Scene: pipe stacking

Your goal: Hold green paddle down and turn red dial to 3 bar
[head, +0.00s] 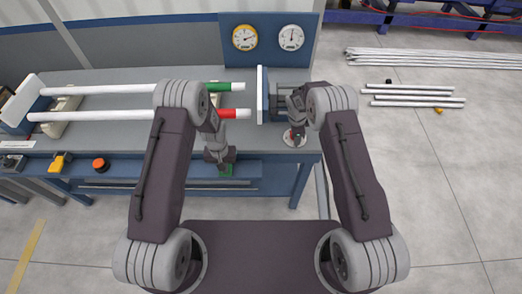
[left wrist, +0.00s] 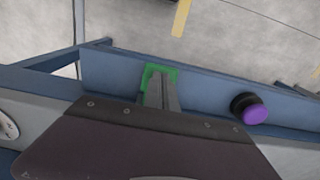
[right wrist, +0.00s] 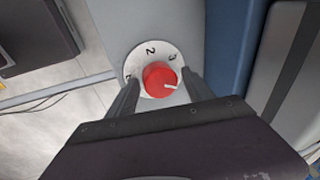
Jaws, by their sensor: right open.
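The green paddle (left wrist: 172,76) is on the blue front rail of the bench; its edge also shows in the head view (head: 228,171). My left gripper (left wrist: 157,82) has its fingers together over the paddle and hides its middle; whether they press it down I cannot tell. The red dial (right wrist: 157,76) sits on a white disc (right wrist: 132,63) with 2 and 3 visible. Its white mark points right, clockwise past the 3. My right gripper (right wrist: 160,92) is open, with one finger on each side of the dial; contact is unclear.
A yellow-rimmed gauge (head: 244,38) and a white gauge (head: 291,38) are on the blue back panel; their readings are too small to tell.

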